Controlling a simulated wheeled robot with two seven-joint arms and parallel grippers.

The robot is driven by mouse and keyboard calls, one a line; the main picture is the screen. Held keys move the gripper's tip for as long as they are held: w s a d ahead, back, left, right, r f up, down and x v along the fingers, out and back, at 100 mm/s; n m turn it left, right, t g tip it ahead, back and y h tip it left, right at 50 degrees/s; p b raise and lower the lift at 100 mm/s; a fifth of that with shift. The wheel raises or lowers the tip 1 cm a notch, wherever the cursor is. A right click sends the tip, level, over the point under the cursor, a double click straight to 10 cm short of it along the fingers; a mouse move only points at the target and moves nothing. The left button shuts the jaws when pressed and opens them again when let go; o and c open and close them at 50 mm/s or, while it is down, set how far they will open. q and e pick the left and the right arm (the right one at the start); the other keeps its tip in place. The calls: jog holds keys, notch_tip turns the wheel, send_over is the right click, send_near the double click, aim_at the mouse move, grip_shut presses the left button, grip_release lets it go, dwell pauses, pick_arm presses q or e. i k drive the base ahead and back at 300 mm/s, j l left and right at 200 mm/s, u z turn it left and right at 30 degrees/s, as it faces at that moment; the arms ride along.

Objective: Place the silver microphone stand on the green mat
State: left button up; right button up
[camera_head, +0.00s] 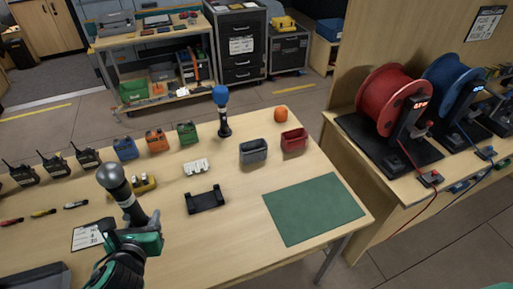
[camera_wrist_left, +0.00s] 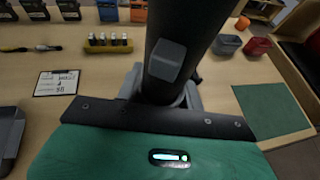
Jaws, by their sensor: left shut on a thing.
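The silver microphone stand shows as a grey ball head (camera_head: 110,177) on a dark shaft with a silver band. My left gripper (camera_head: 135,228) is shut around its shaft, and it leans to the left in the head view. In the left wrist view the dark shaft (camera_wrist_left: 190,45) with a grey switch rises from the gripper; its lower end is hidden. The green mat (camera_head: 314,209) lies bare at the table's right front corner, well to the right of the gripper. It also shows in the left wrist view (camera_wrist_left: 272,110). My right gripper is not seen.
A black cradle (camera_head: 205,199) and white block (camera_head: 198,167) lie between gripper and mat. Behind stand a blue-topped microphone (camera_head: 221,98), grey bin (camera_head: 253,152), red bin (camera_head: 294,141) and orange ball (camera_head: 281,114). Radios (camera_head: 53,168) stand left. Cable reels (camera_head: 393,98) occupy the right bench.

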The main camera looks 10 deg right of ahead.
aim_at(313, 204)
jog(key=z, duration=1.3)
jog(key=j+z, duration=0.15)
jog(key=z, duration=0.2)
jog(key=k+j+z, duration=0.1)
jog(key=z, duration=0.3)
jog(key=k+j+z, duration=0.1)
jog(key=z, duration=0.25)
jog(key=k+j, duration=0.2)
jog(key=j, duration=0.2)
